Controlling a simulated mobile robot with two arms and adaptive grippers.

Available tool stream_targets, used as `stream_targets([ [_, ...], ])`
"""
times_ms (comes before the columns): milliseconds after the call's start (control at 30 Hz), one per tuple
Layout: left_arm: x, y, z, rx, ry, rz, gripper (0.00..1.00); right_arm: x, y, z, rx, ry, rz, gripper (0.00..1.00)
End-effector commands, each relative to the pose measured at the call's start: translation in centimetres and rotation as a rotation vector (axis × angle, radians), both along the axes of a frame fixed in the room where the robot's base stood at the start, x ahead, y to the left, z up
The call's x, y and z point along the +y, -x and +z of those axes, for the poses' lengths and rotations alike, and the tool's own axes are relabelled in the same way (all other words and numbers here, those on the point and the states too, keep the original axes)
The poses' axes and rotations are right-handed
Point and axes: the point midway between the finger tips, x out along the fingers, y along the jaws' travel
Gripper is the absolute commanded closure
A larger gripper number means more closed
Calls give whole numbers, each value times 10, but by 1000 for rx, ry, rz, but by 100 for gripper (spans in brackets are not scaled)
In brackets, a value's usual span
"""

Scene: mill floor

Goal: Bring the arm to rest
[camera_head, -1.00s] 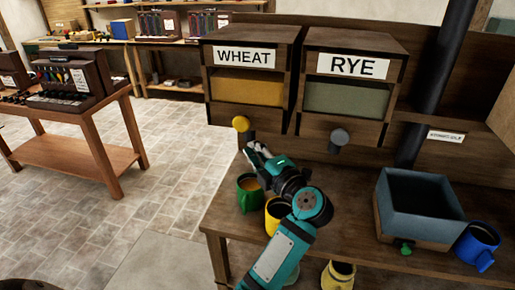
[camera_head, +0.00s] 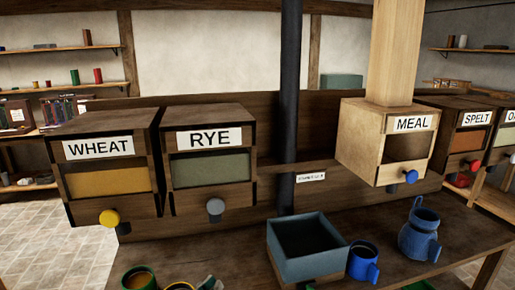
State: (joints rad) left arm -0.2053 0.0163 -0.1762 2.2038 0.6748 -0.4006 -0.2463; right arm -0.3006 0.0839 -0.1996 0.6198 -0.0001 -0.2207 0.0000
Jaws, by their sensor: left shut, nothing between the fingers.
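Only the tip of my left gripper (camera_head: 209,283) shows, at the bottom edge of the head view. It is shut and empty, just right of a yellow mug (camera_head: 180,286) and below the rye bin. The rest of my left arm is out of the picture. My right gripper is not in view.
A green mug (camera_head: 138,279) stands left of the yellow one. The wheat bin (camera_head: 108,162) and rye bin (camera_head: 209,163) are above. A blue-grey box (camera_head: 308,268), blue mug (camera_head: 363,262) and blue jug (camera_head: 420,235) stand on the bench (camera_head: 465,237). The meal bin (camera_head: 385,150) hangs above.

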Motion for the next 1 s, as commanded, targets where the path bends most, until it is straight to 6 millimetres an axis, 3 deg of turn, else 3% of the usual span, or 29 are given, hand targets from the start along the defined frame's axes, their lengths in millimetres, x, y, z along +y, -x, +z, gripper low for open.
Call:
stream_targets([
  [33,-3,18,-34,115,-105,-39,100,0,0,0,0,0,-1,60],
  [100,0,45,-80,289,-243,-79,100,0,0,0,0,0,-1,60],
  [200,17,84,-131,511,-399,-99,100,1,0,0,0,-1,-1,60],
  [300,37,119,-164,686,-505,-94,100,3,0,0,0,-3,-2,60],
  [500,76,176,-199,949,-645,-54,100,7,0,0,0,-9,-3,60],
  [733,116,236,-216,1199,-755,14,100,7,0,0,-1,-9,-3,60],
  [1000,112,220,-304,1226,-758,-5,100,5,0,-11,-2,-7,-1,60],
])
